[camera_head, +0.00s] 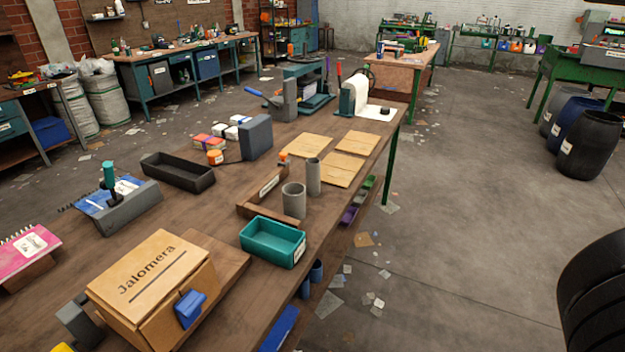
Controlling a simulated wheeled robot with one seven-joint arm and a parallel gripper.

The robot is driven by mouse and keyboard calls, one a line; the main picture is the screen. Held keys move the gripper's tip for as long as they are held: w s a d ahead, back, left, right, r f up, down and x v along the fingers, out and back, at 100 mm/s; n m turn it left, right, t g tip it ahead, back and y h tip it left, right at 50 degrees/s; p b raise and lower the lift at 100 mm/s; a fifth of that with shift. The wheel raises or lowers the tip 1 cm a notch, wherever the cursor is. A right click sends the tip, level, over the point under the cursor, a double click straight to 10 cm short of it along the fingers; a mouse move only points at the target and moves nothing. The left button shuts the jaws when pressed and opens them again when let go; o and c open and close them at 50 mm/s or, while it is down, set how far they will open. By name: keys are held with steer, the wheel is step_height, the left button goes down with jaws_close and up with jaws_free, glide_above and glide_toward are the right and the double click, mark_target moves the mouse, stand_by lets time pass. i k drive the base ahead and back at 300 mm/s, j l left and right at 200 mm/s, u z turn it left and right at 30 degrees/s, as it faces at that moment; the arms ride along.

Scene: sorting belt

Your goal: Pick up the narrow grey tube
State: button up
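The narrow grey tube (313,177) stands upright on the long wooden table, right of the middle of the picture. A shorter, wider grey tube (294,202) stands upright just in front of it and to its left, with its open top showing. The wider tube sits close to the narrow one, and I cannot tell whether they touch. The front lower side of the narrow tube is clear to see. My gripper is not in view.
A teal tray (273,252) is in front of the tubes, and a low wooden holder (262,192) is to their left. Flat wooden squares (342,168) lie behind. A "Jalomera" box (150,275) stands at the front left. The table's right edge is near the tubes.

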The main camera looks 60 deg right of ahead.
mark_target(313, 177)
steer(key=i+l+z, duration=0.1)
steer(key=z, duration=0.3)
steer(key=i+l+z, duration=0.1)
steer(key=z, duration=0.3)
steer(key=i+z, duration=0.2)
steer(key=z, duration=0.2)
